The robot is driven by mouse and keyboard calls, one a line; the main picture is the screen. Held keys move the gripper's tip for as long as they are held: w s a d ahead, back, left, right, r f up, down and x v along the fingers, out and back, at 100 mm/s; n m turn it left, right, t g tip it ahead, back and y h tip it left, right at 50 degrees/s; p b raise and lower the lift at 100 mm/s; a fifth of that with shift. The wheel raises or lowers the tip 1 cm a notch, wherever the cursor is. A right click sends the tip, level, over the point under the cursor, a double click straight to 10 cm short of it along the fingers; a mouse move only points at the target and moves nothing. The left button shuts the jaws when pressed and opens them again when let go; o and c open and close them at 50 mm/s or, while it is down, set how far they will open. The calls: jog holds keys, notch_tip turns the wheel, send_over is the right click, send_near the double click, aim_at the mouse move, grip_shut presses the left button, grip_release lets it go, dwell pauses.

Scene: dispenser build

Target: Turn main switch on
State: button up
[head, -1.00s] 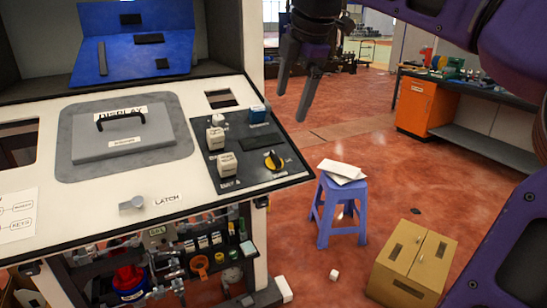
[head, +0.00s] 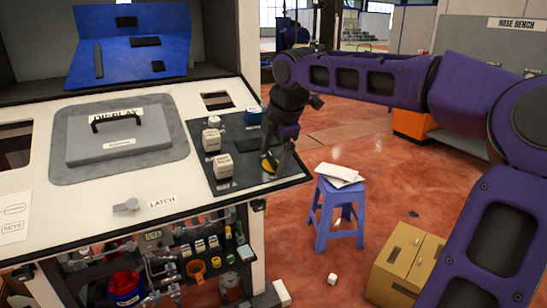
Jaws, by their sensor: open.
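The panel (head: 197,187) at the right of the console carries a round yellow and black rotary knob (head: 268,166), which I take to be the main switch. My gripper (head: 272,158) points down at this knob, with its fingers around or just in front of it. The fingers look apart, and they hide much of the knob, so its turn angle and any contact cannot be told.
A grey lid with a black handle (head: 120,142) and a latch knob (head: 126,205) are on the console's left. A blue stool (head: 337,210) with papers and a cardboard box (head: 405,262) stand on the red floor at right.

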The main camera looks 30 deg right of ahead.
jog(key=shift+f, duration=0.1)
jog(key=c, duration=1.4)
jog(key=shift+m, duration=0.3)
jog(key=m+b, duration=0.2)
jog(key=m, duration=0.1)
jog(key=shift+f+b, duration=0.1)
jog(key=shift+b, duration=0.25)
jog(key=m+b, duration=0.1)
jog(key=m, duration=0.8)
jog(key=shift+m+b, duration=0.3)
jog(key=shift+b, duration=0.05)
jog(key=m, duration=0.4)
jog(key=shift+m, duration=0.3)
